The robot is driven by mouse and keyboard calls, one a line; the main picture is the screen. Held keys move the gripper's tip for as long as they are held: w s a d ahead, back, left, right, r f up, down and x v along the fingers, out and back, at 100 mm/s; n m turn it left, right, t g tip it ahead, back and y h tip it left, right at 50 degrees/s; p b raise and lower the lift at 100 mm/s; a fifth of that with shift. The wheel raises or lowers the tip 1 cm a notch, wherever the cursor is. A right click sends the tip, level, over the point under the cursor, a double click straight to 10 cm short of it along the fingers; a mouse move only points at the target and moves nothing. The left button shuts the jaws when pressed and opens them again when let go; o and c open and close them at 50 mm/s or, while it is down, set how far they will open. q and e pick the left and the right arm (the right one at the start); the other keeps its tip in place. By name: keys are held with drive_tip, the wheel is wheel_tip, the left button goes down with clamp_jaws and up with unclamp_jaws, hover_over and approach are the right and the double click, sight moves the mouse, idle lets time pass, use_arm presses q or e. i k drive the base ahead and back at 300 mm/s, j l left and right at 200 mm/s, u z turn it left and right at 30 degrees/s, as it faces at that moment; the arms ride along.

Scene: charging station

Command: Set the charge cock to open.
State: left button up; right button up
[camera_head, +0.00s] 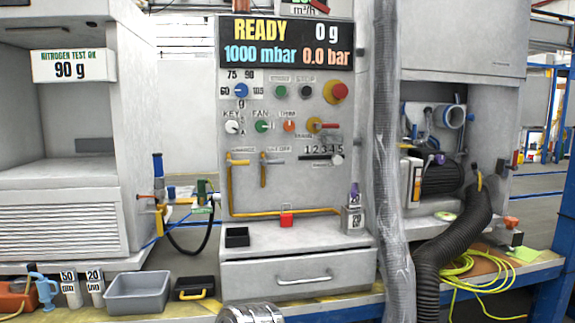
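Two small cocks sit side by side on the grey panel below the knobs, each under a small label too blurred to read with certainty. The left cock (239,162) has a yellow handle lying about level, at the top of a long yellow pipe. The right cock (273,161) has a greyish level part and a yellow part hanging down. I cannot tell for sure which one is the charge cock, or its setting.
The display (287,42) reads READY, 0 g, 1000 mbar and 0.0 bar. A black box (237,237), red block (286,219) and grey bin (138,291) stand below. The space before the cocks looks clear.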

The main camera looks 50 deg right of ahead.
sight(228, 163)
drive_tip(key=l+z, duration=0.1)
drive_tip(key=z, duration=1.1)
